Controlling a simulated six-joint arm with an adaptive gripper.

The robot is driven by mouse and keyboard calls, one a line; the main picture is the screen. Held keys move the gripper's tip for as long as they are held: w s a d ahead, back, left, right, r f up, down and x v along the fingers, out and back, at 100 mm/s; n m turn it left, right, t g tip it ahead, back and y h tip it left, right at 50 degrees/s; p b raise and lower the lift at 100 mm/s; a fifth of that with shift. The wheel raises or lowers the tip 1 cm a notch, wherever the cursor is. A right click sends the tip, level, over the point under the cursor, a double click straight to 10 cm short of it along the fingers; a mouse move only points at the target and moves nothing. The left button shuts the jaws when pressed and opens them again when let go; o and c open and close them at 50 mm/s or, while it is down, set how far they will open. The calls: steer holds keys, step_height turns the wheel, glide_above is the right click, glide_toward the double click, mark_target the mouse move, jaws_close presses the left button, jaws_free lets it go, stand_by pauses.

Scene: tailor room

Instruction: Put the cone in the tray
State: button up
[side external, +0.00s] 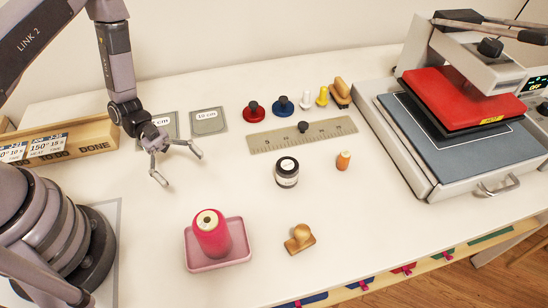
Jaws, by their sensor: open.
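The cone (211,234), a deep pink thread cone with a pale top and a dark hole, stands upright in the pink tray (238,258). The tray is small and shallow, with a raised rim, and lies at the front left of the table. The cone is inside the rim, toward the tray's back; its base is partly hidden by the view angle. My gripper (183,169) is open and empty, behind and to the left of the tray, apart from the cone, with its fingers spread.
A tan wooden stamp-like piece (299,238) lies right of the tray. A dark jar (286,171), an orange spool (343,160) and a ruler (302,135) lie farther back. A heat press (460,110) fills the right side. A wooden box (70,140) stands at left.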

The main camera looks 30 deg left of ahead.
steer(key=w+a+r+n+t+y, duration=0.1)
steer(key=w+a+r+t+y, duration=0.25)
steer(key=w, duration=0.35)
steer(key=w+a+r+n+t+y, duration=0.2)
steer(key=w+r+t+y, duration=0.15)
steer(key=w, duration=0.25)
steer(key=w+a+r+n+t+y, duration=0.1)
steer(key=a+r+n+t+y, duration=0.2)
steer(key=r, duration=0.4)
steer(key=w+a+r+n+t+y, duration=0.1)
steer(key=a+r+n+y, duration=0.25)
steer(key=a+r, duration=0.3)
steer(key=s+a+r+n+y, duration=0.35)
steer(key=s+r+n, duration=0.35)
steer(key=s+r, duration=0.35)
steer(key=s+d+n+g, duration=0.1)
steer(key=s+d+n, duration=0.1)
steer(key=s, duration=0.5)
steer(key=s+d+r+n+g+h, duration=0.1)
steer(key=s+d+n, duration=0.1)
steer(key=s, duration=0.6)
steer(key=shift+d+r+h, duration=0.25)
steer(key=shift+d+h, duration=0.05)
steer(key=shift+d, duration=0.4)
